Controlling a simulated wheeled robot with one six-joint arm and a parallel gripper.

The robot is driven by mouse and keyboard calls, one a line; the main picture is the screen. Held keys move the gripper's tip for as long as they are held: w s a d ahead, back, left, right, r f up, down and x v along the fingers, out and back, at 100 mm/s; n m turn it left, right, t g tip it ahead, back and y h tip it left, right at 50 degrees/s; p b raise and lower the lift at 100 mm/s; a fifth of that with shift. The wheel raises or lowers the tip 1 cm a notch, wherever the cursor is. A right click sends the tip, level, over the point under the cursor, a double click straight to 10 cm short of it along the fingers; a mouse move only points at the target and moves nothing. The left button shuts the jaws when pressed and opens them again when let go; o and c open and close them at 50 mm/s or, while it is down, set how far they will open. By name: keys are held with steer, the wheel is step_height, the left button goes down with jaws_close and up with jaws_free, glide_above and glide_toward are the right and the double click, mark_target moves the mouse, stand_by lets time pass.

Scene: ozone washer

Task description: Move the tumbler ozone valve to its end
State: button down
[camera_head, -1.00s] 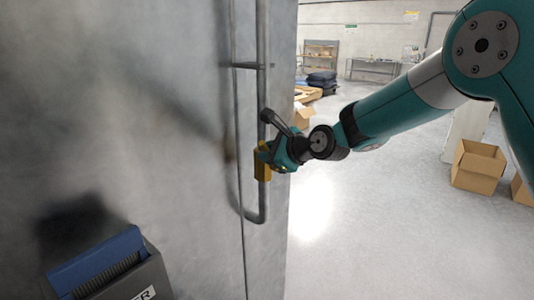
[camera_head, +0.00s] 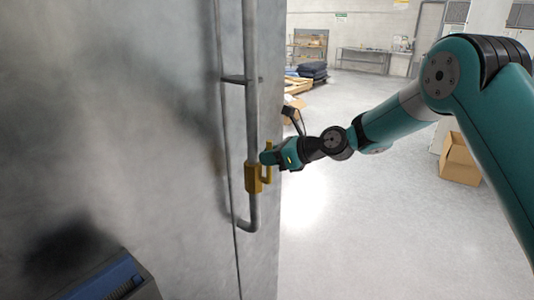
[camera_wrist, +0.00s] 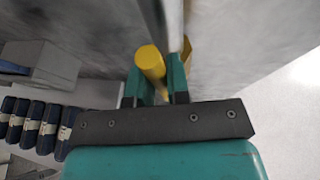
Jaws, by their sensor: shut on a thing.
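The tumbler ozone valve has a yellow body (camera_head: 253,178) on a vertical grey pipe (camera_head: 251,110) against a metal wall. Its yellow handle (camera_head: 267,172) stands upright just right of the body. My gripper (camera_head: 268,157) reaches in from the right and is at the upper part of the handle. In the wrist view, the yellow handle end (camera_wrist: 150,60) sticks up between the two teal fingers of my gripper (camera_wrist: 156,85), which are shut on it. The fingers and the dark bracket hide part of the handle there.
A dark box with a blue top (camera_head: 108,282) is at the lower left on the wall side. A cardboard box (camera_head: 460,160) stands on the open floor at the right. Pallets with dark sacks (camera_head: 312,72) and a shelf (camera_head: 308,45) are far behind.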

stand_by(0.4)
steer(key=c, duration=1.1)
jaws_free()
steer(key=shift+w, duration=0.1)
steer(key=b+v, duration=0.7)
steer(key=v, duration=1)
steer(key=shift+d, duration=0.25)
steer(key=shift+r, duration=0.1)
